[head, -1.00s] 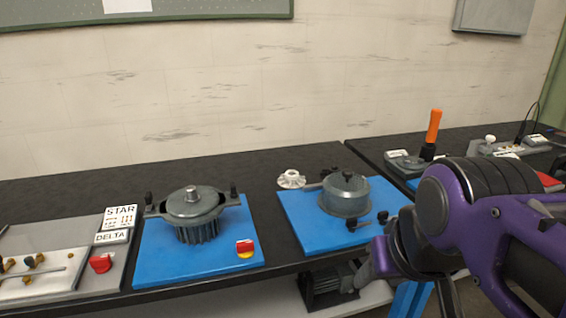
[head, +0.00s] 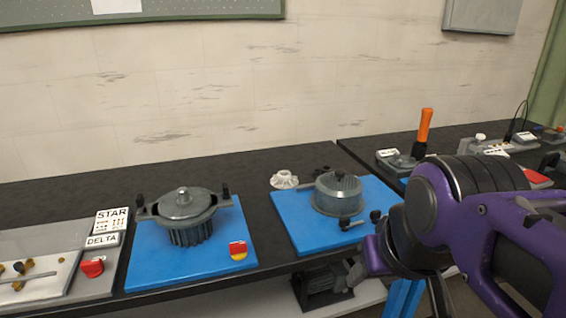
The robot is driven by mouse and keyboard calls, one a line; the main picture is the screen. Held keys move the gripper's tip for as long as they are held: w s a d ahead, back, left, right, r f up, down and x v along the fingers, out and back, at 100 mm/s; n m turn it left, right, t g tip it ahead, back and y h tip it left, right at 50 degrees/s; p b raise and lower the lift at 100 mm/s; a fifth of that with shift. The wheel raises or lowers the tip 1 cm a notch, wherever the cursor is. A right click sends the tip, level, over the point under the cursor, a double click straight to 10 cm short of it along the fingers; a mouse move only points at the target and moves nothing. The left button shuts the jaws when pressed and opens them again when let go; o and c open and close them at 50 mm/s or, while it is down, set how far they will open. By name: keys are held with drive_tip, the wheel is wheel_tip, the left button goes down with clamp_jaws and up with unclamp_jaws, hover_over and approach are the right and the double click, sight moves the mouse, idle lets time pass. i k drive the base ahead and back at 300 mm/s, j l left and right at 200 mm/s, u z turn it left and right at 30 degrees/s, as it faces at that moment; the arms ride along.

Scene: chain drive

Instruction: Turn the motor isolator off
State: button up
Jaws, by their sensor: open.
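A red-and-yellow switch (head: 238,250), which looks like an isolator, sits on the front right corner of the left blue board (head: 150,262). Its exact knob angle is too small to tell. A separate red knob (head: 92,267) sits on a grey panel beside the STAR and DELTA labels; I cannot tell from labels which one is the motor isolator.
A finned motor part (head: 188,218) stands on the left blue board. A grey round housing (head: 338,194) and a white fan-like part (head: 284,180) are near the right blue board (head: 290,215). An orange-handled tool (head: 425,127) stands upright farther right.

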sight(238, 251)
drive_tip(key=u, duration=0.75)
drive_tip(key=i+j+z, duration=0.25)
drive_tip(key=i, duration=0.3)
drive_tip(key=k+l+z, duration=0.15)
drive_tip(key=l, duration=0.15)
drive_tip(key=i+j+u, duration=0.3)
drive_tip(key=k+j+z, duration=0.1)
